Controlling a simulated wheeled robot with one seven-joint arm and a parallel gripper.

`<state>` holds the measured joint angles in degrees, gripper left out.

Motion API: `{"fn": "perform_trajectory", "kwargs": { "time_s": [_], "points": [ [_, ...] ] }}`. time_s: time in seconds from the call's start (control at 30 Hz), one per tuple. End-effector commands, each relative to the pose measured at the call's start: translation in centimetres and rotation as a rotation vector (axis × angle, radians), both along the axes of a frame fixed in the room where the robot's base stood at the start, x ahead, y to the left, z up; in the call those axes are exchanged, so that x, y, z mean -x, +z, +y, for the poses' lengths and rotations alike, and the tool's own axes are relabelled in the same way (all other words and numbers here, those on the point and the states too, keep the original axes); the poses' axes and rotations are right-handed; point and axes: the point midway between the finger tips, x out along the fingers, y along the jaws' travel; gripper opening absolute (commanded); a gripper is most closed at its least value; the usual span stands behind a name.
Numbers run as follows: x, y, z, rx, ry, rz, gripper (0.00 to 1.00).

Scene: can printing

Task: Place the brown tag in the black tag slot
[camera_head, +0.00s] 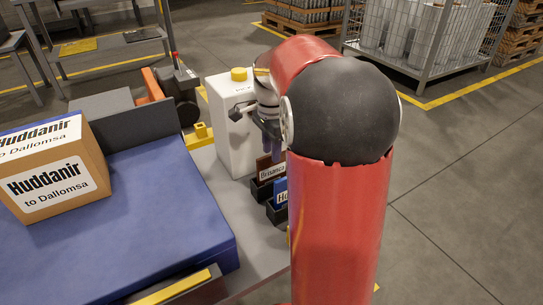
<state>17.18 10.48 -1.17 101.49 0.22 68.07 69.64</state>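The brown tag (270,170), lettered "Broanca", stands upright at a black tag slot (260,189) on the grey bench. I cannot tell how deep it sits in the slot. My gripper (270,150) points down right above the brown tag, at its top edge. Whether its fingers grip the tag is too small and partly hidden to tell. A blue tag (281,190) stands in a second black slot (275,213) nearer to me. My red arm with its dark joint covers the right side of both tags and slots.
A white box with a yellow button (238,74) stands just behind the slots. A blue conveyor surface (130,240) lies to the left, with a labelled cardboard box (55,180) on it. A wire cage (425,40) and pallets stand far back.

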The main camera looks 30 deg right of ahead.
Motion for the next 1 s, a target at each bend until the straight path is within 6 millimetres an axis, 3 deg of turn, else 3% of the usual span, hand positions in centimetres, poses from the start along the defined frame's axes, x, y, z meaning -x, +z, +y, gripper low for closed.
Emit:
{"fn": "perform_trajectory", "kwargs": {
  "time_s": [0.03,0.2,0.47,0.57,0.67,0.8,1.0],
  "points": [
    [-0.1,1.6,0.0,0.002,0.0,-0.005,0.31],
    [-0.1,5.1,0.0,0.001,0.0,-0.004,0.31],
    [0.0,7.9,0.1,0.001,0.006,-0.004,0.31],
    [0.9,8.6,1.0,0.006,0.067,-0.024,0.31],
    [3.0,9.5,3.1,0.023,0.226,-0.075,0.31],
    [7.8,10.0,7.0,0.081,0.573,-0.176,0.31],
    [14.9,8.5,11.4,0.213,1.077,-0.306,0.31]
  ]
}}
